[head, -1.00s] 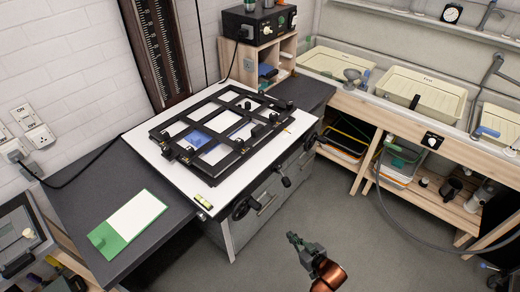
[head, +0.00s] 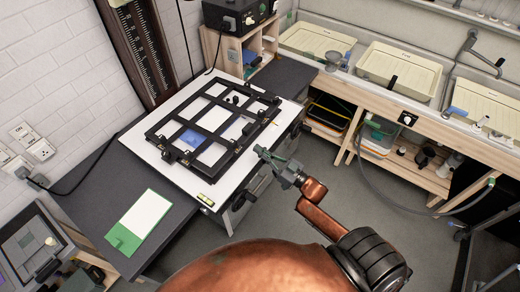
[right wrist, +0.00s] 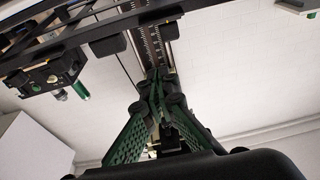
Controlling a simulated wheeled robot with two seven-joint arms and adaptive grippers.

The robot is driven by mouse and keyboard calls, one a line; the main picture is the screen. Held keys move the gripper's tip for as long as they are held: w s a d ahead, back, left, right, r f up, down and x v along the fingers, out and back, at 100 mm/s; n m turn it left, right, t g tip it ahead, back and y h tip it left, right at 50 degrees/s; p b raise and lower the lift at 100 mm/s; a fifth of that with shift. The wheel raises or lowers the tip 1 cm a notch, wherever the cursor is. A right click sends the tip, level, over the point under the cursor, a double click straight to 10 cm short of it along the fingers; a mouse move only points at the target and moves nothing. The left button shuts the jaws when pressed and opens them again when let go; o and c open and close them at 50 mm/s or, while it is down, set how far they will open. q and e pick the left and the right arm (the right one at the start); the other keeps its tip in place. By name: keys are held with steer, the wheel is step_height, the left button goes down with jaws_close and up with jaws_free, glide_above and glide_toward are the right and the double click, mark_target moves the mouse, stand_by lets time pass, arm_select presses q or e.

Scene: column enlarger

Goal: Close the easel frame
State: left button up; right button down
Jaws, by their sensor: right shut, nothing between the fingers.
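The easel frame (head: 232,152) is a black grid of bars with several openings. It lies over the white baseboard (head: 142,148) on the dark bench in the head view. A blue patch (head: 190,138) shows through one opening. I cannot tell how far the frame is raised. My right gripper (head: 261,151) is shut and empty, just off the frame's near right side, with its arm coming from the lower right. In the right wrist view the green fingers (right wrist: 157,88) are together, and dark bars (right wrist: 110,28) pass above and to the left. My left gripper is not in view.
A green and white sheet (head: 143,218) lies on the bench at the left. A small yellow-green level (head: 206,199) sits at the board's near corner. The scaled column (head: 137,45) stands behind. Sinks (head: 402,70) line the right wall. The floor in front is open.

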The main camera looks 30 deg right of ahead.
steer(key=r+p, duration=0.2)
glide_above(240, 147)
steer(key=s+d, duration=0.1)
steer(key=s, duration=0.1)
steer(key=shift+s+d+f, duration=0.1)
steer(key=shift+s+f, duration=0.05)
steer(key=shift+f, duration=0.6)
steer(key=shift+s+d+f, duration=0.1)
steer(key=shift+d+f, duration=0.05)
steer(key=shift+f, duration=0.6)
steer(key=shift+s+d+f, duration=0.1)
steer(key=shift+s+f, duration=0.05)
steer(key=shift+f, duration=0.6)
steer(key=shift+f, duration=0.1)
step_height(240, 147, down, 3)
steer(key=shift+s+d+f+b, duration=0.1)
steer(key=shift+s+f+b, duration=0.05)
steer(key=shift+b, duration=1.1)
steer(key=shift+r, duration=0.2)
